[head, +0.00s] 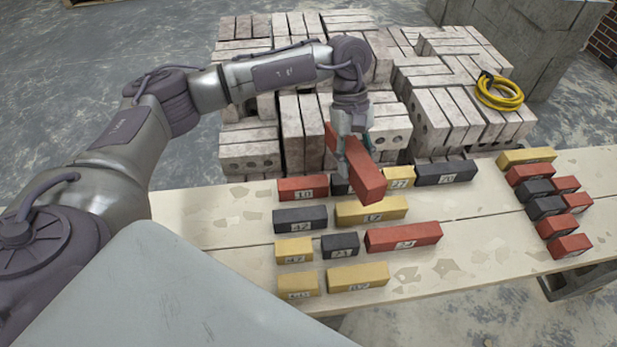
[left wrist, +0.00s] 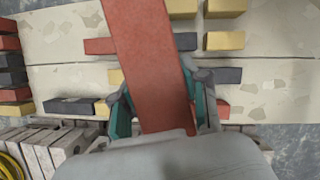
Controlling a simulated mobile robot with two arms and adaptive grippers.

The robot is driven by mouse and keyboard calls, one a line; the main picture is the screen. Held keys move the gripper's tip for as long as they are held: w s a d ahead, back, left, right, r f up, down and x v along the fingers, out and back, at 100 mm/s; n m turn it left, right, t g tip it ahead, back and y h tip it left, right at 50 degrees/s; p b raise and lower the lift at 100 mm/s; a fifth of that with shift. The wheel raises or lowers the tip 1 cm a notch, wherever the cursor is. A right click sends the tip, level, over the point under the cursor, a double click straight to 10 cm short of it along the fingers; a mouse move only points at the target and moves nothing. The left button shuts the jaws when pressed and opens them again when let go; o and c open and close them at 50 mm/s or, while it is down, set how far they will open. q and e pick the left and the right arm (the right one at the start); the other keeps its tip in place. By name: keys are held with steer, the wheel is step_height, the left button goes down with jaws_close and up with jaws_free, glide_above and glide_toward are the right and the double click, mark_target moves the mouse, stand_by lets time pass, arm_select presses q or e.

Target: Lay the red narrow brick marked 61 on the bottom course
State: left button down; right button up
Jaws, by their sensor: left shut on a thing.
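My left gripper (head: 352,150) is shut on a long red brick (head: 364,182), held tilted above the back row of bricks on the plank. Its number does not show, so I cannot tell whether it is 61. The brick also fills the middle of the left wrist view (left wrist: 148,60), between the teal-padded fingers (left wrist: 160,108). Under and around it lie a red brick (head: 302,188), a yellow brick (head: 399,177) and a dark brick (head: 446,172). The held brick partly hides a dark brick (head: 341,186). I cannot tell which bricks form the bottom course. My right gripper is not in view.
The pale plank table (head: 220,215) carries more red, yellow and dark bricks in front rows. A separate group, including a yellow brick (head: 526,157), lies at the right. Grey brick piles (head: 250,145) and a yellow hose (head: 498,92) stand behind. The plank's left part is bare.

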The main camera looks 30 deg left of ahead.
arm_select(q)
steer(key=w+f+n+t+h, duration=0.1)
steer(key=w+f+n+t, duration=0.2)
steer(key=w+n, duration=0.5)
steer(key=n+t+y+b, duration=0.1)
steer(key=n+t+b, duration=0.15)
steer(key=n, duration=0.45)
glide_above(320, 181)
steer(key=f, duration=0.7)
steer(key=a+f, duration=0.1)
steer(key=f, duration=0.2)
steer(key=shift+s+f+p, duration=0.15)
steer(key=shift+f+p, duration=0.15)
steer(key=shift+f, duration=0.1)
steer(key=shift+f+b, duration=1.35)
steer(key=shift+f, duration=0.85)
steer(key=shift+r, duration=0.1)
steer(key=shift+s, duration=0.1)
steer(key=c, duration=1)
jaws_free()
steer(key=shift+f, duration=0.2)
steer(key=o, duration=0.4)
steer(key=shift+s, duration=0.1)
